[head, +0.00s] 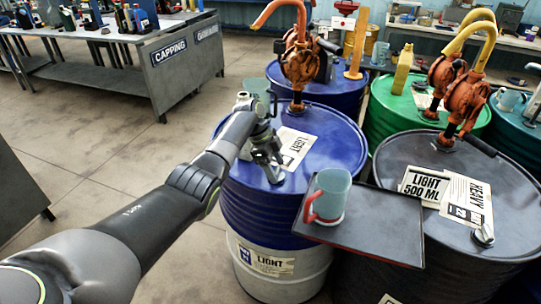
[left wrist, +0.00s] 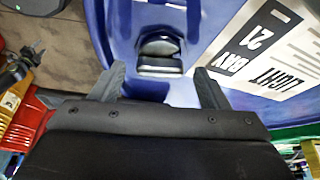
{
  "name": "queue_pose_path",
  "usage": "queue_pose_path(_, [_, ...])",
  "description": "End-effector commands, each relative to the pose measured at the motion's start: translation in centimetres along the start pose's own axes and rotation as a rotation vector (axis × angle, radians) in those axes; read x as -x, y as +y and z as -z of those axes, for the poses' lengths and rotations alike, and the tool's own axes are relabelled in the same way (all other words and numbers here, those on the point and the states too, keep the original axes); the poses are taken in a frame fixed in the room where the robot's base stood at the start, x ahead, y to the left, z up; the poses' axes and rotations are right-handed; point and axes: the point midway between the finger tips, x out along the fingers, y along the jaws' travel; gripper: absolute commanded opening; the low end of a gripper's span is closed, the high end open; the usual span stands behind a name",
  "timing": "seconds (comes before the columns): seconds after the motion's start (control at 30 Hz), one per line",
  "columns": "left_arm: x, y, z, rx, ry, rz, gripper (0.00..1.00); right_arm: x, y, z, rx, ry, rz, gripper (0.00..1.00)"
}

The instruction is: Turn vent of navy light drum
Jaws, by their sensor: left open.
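The navy light drum (head: 335,150) stands in the middle of the head view, with a white LIGHT label (head: 292,147) on its lid. Its vent (left wrist: 160,52), a small dark and silver cap, sits on the blue lid in the left wrist view. My left gripper (head: 272,172) is over the left part of the lid, pointing down. Its two fingers are spread apart, one on each side of the vent's line, with the vent just beyond the fingertips. I see no contact. In the head view the gripper hides the vent. My right gripper is not in view.
An orange pump (head: 299,62) rises from the back of the navy drum. A dark tray (head: 375,228) with a teal, red-handled mug (head: 328,197) is at its front right. A dark grey drum (head: 400,155) stands right, a green drum (head: 385,105) behind. Open floor lies left.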

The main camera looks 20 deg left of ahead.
Motion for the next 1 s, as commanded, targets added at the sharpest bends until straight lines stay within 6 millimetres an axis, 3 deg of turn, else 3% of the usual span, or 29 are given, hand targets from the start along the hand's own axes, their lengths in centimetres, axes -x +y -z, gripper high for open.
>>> queue_pose_path(0.17, [2.4, -0.1, -0.1, -0.001, -0.002, 0.005, 0.69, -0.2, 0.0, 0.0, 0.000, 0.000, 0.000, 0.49])
queue_pose_path(0.7, [14.6, -0.1, -0.1, -0.001, -0.001, 0.004, 0.69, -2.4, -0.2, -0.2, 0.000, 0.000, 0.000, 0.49])
queue_pose_path(1.0, [17.1, 0.0, 0.0, -0.001, -0.001, 0.000, 0.69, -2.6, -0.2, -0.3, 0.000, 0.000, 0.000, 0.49])
